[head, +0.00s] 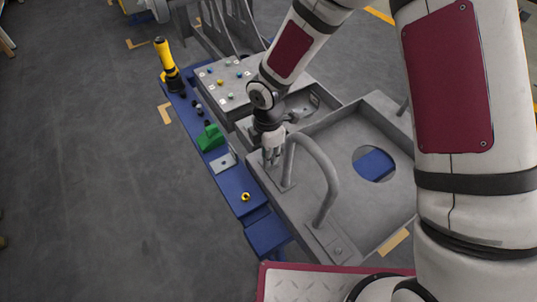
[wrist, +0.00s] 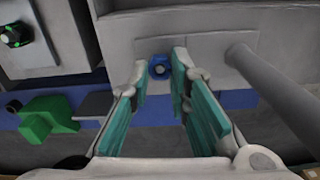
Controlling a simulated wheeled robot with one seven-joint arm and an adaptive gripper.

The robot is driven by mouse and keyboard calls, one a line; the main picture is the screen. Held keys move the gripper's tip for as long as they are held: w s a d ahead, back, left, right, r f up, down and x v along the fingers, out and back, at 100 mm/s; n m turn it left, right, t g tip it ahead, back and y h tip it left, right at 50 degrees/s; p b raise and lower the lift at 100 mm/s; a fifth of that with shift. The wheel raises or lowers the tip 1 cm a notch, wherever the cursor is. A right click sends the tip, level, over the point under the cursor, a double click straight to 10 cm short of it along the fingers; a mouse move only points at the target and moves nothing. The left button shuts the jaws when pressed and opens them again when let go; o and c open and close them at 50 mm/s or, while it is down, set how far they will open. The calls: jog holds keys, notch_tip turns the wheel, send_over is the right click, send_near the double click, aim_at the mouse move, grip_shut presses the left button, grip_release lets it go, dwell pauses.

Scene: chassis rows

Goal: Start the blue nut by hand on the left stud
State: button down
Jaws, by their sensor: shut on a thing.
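The blue nut (wrist: 159,67) is between the tips of my gripper (wrist: 160,68) in the wrist view, with a pale round centre showing. My gripper's teal pads are close against it on both sides, so it is shut on the nut. Behind the nut is a grey plate of the chassis; I cannot tell whether the nut is around a stud or just in front of one. In the head view my gripper (head: 271,157) points down at the chassis frame (head: 325,150), beside a bent grey tube handle (head: 322,172). The nut and studs are hidden there.
A blue rail (head: 232,186) runs along the chassis's left side. It carries a green block (head: 210,138), a yellow nut (head: 245,197) and a yellow-and-black tool (head: 166,62). A grey box with coloured dots (head: 228,80) stands behind. The floor at left is clear.

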jog(key=shift+m, duration=0.3)
jog(key=m, duration=0.5)
jog(key=shift+b, duration=0.3)
jog(key=c, duration=1.4)
grip_release()
notch_tip(320, 180, up, 12)
